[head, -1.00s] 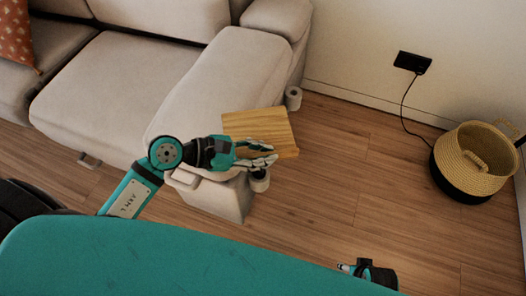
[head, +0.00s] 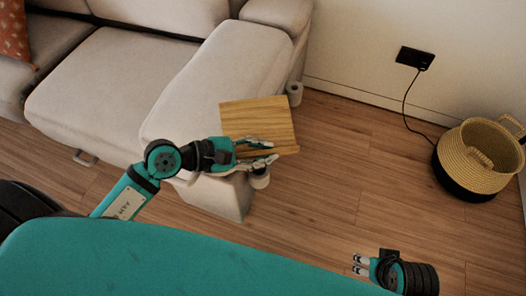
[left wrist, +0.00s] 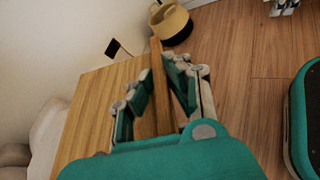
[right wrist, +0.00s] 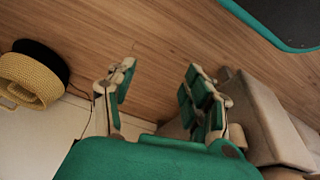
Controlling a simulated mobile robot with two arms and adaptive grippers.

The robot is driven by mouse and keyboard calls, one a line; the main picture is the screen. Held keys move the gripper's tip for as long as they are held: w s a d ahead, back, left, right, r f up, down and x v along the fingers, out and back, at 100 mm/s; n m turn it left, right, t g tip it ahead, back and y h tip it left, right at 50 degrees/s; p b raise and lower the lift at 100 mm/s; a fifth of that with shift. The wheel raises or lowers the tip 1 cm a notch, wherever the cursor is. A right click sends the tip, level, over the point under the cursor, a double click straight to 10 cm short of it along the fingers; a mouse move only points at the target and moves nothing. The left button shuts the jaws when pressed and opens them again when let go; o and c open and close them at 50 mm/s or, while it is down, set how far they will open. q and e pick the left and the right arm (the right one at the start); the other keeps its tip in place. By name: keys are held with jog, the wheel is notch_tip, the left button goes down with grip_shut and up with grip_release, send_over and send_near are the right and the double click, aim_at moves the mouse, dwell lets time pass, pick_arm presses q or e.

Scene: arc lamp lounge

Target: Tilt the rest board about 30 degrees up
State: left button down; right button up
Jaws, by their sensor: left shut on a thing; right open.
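The rest board (head: 258,118) is a flat wooden panel at the end of the sofa's arm, over the floor side. My left gripper (head: 270,150) is shut on its near edge in the head view. In the left wrist view, the board's broad face (left wrist: 103,100) lies left of the fingers and its edge strip (left wrist: 157,85) runs between them. The fingers hide part of that edge. The board's exact tilt is hard to tell. My right gripper (head: 360,265) is open and empty above the floor, well apart from the board; its spread fingers show in the right wrist view (right wrist: 160,85).
The beige sofa arm (head: 215,85) stands beside and under the board. A small pale cylinder (head: 295,92) is at the sofa's far side. A woven basket (head: 478,160) stands by the wall at right, near a socket with a cable (head: 414,59). The wooden floor between is clear.

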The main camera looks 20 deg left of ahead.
pick_arm(q)
jog(key=shift+f+m+b, duration=0.4)
jog(key=shift+f+b, duration=0.2)
jog(key=shift+b, duration=0.15)
jog(key=shift+f+t+b, duration=0.2)
jog(key=shift+t+b, duration=0.2)
jog(key=shift+r+m, duration=0.1)
jog(key=shift+m, duration=0.3)
pick_arm(e)
jog(key=v, duration=0.3)
jog(key=shift+s, duration=0.3)
pick_arm(q)
jog(key=c, duration=1.3)
grip_release()
pick_arm(e)
jog(key=shift+d, duration=0.1)
pick_arm(q)
jog(key=shift+s, duration=0.1)
jog(key=v, duration=1.2)
jog(key=shift+d+r, duration=0.15)
